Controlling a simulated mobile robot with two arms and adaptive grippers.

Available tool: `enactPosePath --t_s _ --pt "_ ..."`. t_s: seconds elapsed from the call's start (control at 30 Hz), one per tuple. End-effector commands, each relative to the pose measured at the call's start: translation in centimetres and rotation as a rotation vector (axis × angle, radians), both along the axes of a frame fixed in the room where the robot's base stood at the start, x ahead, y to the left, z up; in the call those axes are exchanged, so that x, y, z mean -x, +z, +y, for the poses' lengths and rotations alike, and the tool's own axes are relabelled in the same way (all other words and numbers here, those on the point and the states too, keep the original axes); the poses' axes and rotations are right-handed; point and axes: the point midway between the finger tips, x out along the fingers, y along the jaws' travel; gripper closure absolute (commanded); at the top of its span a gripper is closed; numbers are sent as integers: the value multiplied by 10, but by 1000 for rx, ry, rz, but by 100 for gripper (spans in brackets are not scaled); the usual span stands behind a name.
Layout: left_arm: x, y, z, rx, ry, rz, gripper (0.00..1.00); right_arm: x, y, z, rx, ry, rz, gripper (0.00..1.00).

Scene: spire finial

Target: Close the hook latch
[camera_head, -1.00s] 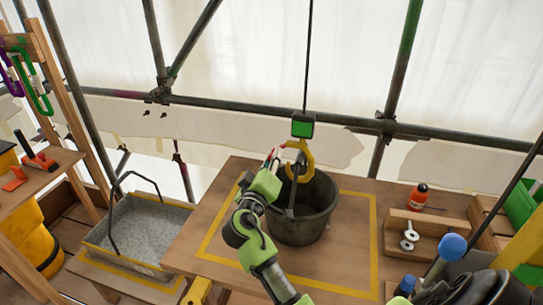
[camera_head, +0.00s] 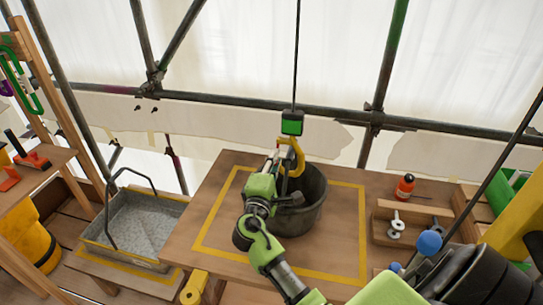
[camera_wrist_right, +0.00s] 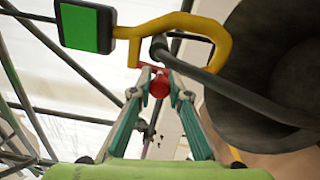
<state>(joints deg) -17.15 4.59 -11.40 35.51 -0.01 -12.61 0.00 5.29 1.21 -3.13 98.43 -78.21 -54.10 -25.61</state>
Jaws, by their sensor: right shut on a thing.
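The yellow hook (camera_head: 297,158) hangs under a block with a green face (camera_head: 292,122) on a dark cable. It also shows large in the right wrist view (camera_wrist_right: 222,42). The bucket's dark handle (camera_wrist_right: 225,85) passes through the hook's curve. The dark bucket (camera_head: 308,212) stands on the wooden table. A red latch piece (camera_wrist_right: 159,84) sits at the hook's mouth, beside the handle. My right gripper (camera_head: 275,160) is at the hook's left side. Its fingertips (camera_wrist_right: 159,88) are shut on the red latch piece. The latch's far end is partly hidden. My left gripper is out of view.
Yellow tape (camera_head: 363,225) marks a square on the table (camera_head: 225,175). A grey tray (camera_head: 140,220) stands at left. A wooden box (camera_head: 383,225) with metal parts and a red bottle (camera_head: 405,187) are at right. Scaffold pipes (camera_head: 230,100) run behind.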

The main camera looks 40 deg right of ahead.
Motion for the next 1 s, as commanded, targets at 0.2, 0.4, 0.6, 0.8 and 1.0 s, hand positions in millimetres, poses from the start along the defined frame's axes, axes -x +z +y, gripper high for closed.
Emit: enactPosePath --t_s 0.2,0.4,0.6,0.8,1.0 --pt "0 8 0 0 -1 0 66 3 4 -4 62 -3 63 100" --pt "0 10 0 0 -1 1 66 4 4 -5 85 -3 88 100" --pt "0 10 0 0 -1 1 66 4 3 -6 90 -4 93 100" --pt "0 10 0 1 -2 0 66 4 3 -6 88 -4 93 100" --pt "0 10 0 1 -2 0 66 4 2 -5 87 -3 93 66"
